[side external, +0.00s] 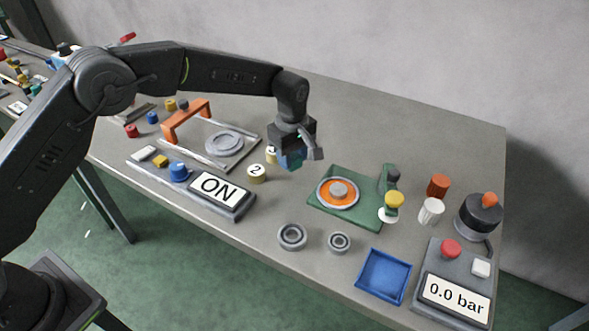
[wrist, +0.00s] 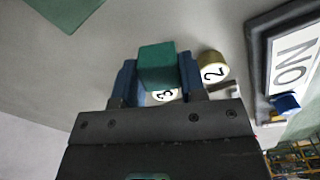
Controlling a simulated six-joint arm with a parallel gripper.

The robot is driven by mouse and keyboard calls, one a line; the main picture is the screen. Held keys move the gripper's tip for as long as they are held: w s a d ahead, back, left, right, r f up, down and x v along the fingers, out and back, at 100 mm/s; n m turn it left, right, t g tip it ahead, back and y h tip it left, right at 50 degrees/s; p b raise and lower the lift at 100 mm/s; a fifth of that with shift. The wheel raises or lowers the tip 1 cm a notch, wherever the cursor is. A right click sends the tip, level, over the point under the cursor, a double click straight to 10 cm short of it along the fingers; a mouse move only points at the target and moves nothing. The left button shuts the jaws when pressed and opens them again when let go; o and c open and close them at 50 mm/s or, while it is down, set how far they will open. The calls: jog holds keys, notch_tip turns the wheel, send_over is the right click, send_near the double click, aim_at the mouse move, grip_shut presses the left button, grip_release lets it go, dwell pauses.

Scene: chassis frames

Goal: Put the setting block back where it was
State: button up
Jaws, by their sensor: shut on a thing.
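My gripper (side external: 295,154) is shut on a teal block, taken here as the setting block (wrist: 157,62). In the wrist view the block sits between the two blue fingers of my gripper (wrist: 157,80). In the side view the block is mostly hidden by the fingers. The gripper hangs over the table, close to two brass cylinders. One cylinder is marked 2 (side external: 256,174); it also shows in the wrist view (wrist: 212,66). The other, marked 3 (side external: 271,155), is partly covered by the gripper in the wrist view. I cannot tell the block's exact height above the table.
An ON display panel (side external: 220,191) lies left of the cylinders. Behind it is a frame with an orange handle (side external: 187,119). A green fixture (side external: 320,200), two bearing rings (side external: 292,236), a blue tray (side external: 384,275) and a pressure unit (side external: 448,268) stand right. Table behind the gripper is clear.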

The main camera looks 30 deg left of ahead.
aim_at(294, 180)
jog(key=shift+d+f, duration=0.3)
jog(key=shift+f, duration=1.85)
jog(key=o, duration=1.1)
jog(key=shift+f, duration=0.15)
notch_tip(294, 180, up, 12)
jog(key=shift+r, duration=0.2)
